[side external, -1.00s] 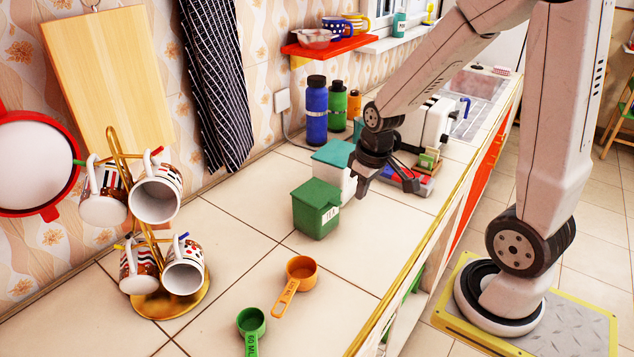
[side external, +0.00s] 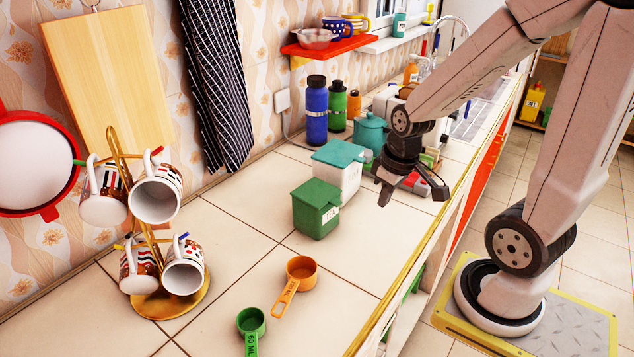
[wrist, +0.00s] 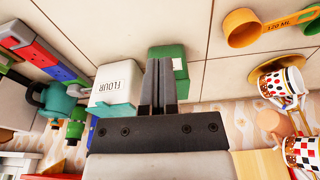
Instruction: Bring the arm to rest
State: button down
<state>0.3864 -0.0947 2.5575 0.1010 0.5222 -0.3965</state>
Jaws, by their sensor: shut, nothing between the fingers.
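My gripper (side external: 384,197) hangs over the tiled counter, to the right of the canisters and near the counter's front edge. It points downward and looks clear of the counter. In the wrist view my gripper (wrist: 158,65) has its two fingers together, with nothing between them. The white flour canister with a teal lid (side external: 337,172) and the green canister (side external: 316,210) stand upright to its left.
A gold mug rack (side external: 170,302) with several mugs stands at left. Orange (side external: 301,268) and green (side external: 251,321) measuring cups lie on the open front counter (side external: 240,260). A teal pot (side external: 370,132) and bottles (side external: 316,112) stand behind. A red shelf (side external: 325,45) is on the wall.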

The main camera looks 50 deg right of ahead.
jog(key=w+a+f, duration=0.2)
jog(key=w+a, duration=0.1)
jog(key=a, duration=0.6)
jog(key=shift+w+n+t, duration=0.2)
jog(key=shift+n+t, duration=0.1)
jog(key=shift+n, duration=0.1)
dwell(1.1)
